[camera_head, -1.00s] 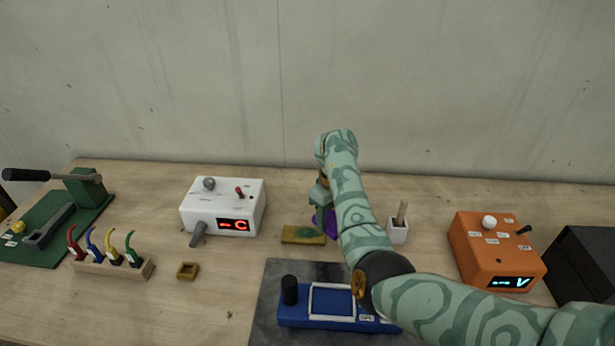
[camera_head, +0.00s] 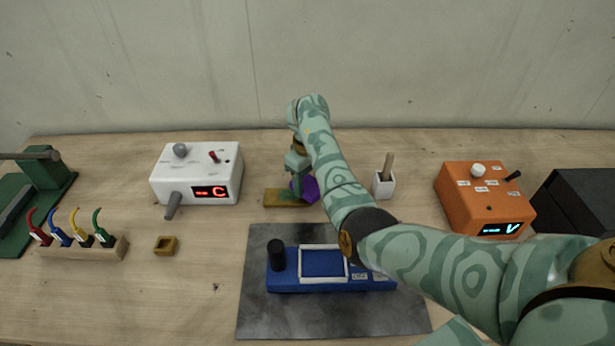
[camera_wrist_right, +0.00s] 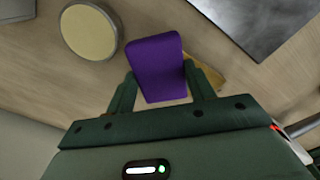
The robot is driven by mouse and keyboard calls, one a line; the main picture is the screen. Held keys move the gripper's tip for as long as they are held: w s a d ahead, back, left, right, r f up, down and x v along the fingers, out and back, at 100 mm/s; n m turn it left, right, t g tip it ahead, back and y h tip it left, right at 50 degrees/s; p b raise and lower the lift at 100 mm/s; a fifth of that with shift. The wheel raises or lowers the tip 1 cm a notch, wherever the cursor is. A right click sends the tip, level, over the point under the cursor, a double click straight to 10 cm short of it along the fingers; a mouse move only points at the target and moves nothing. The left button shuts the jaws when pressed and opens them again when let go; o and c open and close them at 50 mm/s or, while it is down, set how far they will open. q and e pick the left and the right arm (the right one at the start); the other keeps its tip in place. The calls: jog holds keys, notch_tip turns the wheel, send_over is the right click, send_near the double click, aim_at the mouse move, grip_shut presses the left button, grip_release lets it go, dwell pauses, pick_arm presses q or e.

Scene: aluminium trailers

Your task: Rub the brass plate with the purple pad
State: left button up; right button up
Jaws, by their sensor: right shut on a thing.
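The brass plate (camera_head: 279,198) lies on the bench right of the white box, with a greenish patch on top. In the right wrist view a corner of the plate (camera_wrist_right: 209,76) shows behind the pad. My right gripper (camera_head: 299,182) is shut on the purple pad (camera_head: 311,190), at the plate's right part. The right wrist view shows the pad (camera_wrist_right: 158,62) between the two fingers. I cannot tell whether the pad touches the plate. The arm and pad hide part of the plate. My left gripper is not in view.
The white box (camera_head: 225,165) with a lever stands left of the plate. A white pot (camera_head: 383,186) and an orange box (camera_head: 490,205) stand to the right. A blue device (camera_head: 290,283) lies on a grey mat (camera_head: 335,325) in front.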

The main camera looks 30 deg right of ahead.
jog(key=shift+w, duration=0.1)
dwell(0.3)
jog(key=shift+f+b, duration=0.85)
jog(key=shift+f, duration=0.2)
